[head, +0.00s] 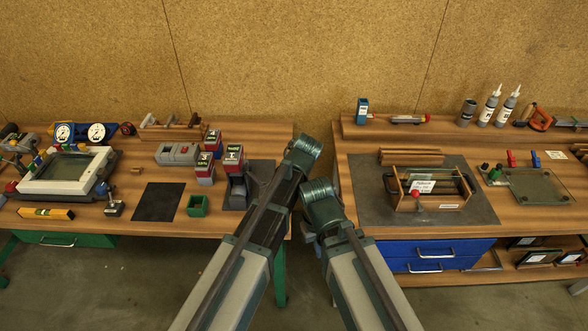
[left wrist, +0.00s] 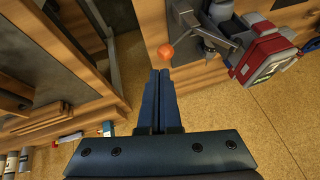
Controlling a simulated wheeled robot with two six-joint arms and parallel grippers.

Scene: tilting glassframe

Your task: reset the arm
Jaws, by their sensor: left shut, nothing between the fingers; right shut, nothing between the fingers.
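My two arms come in from the bottom middle of the head view and rise over the gap between the two benches. My left gripper (left wrist: 161,74) shows in the left wrist view, with its two dark fingers together and nothing between them. Its fingers cannot be made out in the head view. My right gripper (head: 311,230) shows only in small part beside the upper end of the right arm. It is shut and holds nothing, and its fingertips are mostly hidden by the arm. Neither gripper touches a bench object that I can see.
The left bench holds a white-framed device (head: 34,181), a dark mat (head: 157,202), a green box (head: 197,205) and a spirit level (head: 46,213). The right bench has a wooden frame with glass (head: 440,202) on a grey mat (head: 372,207). Two bottles (head: 490,106) stand behind.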

